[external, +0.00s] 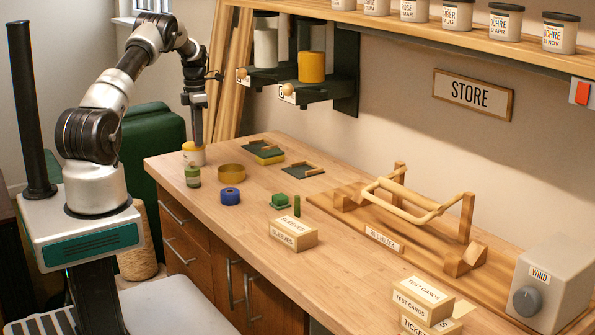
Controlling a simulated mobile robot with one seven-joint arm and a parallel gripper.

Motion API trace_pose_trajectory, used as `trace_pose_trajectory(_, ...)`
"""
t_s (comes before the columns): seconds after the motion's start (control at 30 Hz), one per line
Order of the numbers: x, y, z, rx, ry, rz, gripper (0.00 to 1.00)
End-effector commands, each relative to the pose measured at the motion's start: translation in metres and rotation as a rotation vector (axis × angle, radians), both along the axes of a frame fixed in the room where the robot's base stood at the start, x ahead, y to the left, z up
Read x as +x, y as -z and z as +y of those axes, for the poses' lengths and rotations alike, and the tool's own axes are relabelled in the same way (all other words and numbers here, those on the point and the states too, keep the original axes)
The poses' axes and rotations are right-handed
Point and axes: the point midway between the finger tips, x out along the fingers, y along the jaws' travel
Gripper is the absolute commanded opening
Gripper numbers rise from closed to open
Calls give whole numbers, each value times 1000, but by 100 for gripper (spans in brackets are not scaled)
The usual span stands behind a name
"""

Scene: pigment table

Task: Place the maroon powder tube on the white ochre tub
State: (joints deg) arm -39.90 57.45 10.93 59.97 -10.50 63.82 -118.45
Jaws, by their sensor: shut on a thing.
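My gripper (197,138) points straight down at the table's far left corner, directly over a white tub with a yellow top (194,157). Its dark lower end reaches the tub's top in the picture; I cannot tell whether they touch. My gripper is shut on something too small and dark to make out. I see no clearly maroon tube in this view. More white tubs with dark lids and ochre labels stand on the wall shelf, such as one at the right end (560,36).
A green jar (193,176), a brass ring-shaped dish (232,172) and a blue round piece (230,196) stand close to my gripper. A sleeves box (293,234) and a wooden frame (410,200) are farther right.

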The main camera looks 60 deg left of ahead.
Motion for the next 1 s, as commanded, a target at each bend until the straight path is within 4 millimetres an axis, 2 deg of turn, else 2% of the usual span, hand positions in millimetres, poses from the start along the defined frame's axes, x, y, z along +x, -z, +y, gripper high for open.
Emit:
trace_pose_trajectory(0.1,0,4,0,0,0,0,0)
trace_pose_trajectory(0.13,0,3,0,0,0,0,25)
trace_pose_trajectory(0.2,0,3,0,0,0,0,37)
trace_pose_trajectory(0.23,0,3,0,0,0,0,38)
trace_pose_trajectory(0.5,0,2,0,0,0,0,38)
trace_pose_trajectory(0.63,1,-7,1,3,0,-3,38)
trace_pose_trajectory(0.77,1,-29,1,4,1,-3,38)
trace_pose_trajectory(1.0,1,-82,1,4,1,-3,38)
